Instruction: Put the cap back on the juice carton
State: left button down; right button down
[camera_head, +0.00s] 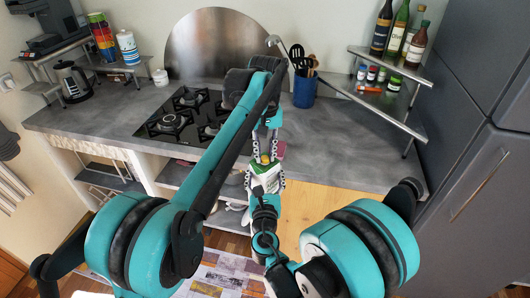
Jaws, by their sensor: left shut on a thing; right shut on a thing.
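The juice carton (267,183), white with green, is in the middle of the view, in front of the counter's front edge. My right gripper (265,181) comes from below and is shut on the carton, a finger on each side. My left gripper (265,155) reaches down from above and is shut on a small yellow cap (265,159). The cap is right at the top of the carton. I cannot tell whether it touches the spout, because the fingers hide the spot.
A gas hob (184,117) is in the counter left of my grippers. A blue utensil pot (304,92) stands behind, and a corner shelf (382,103) with bottles and jars is at the right. Counter space at the right is clear.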

pick_arm(q)
jog(key=c, duration=1.3)
grip_release()
jog(key=shift+o, duration=0.2)
jog(key=shift+r, duration=0.1)
notch_tip(320, 180, up, 12)
jog(key=shift+w, duration=0.15)
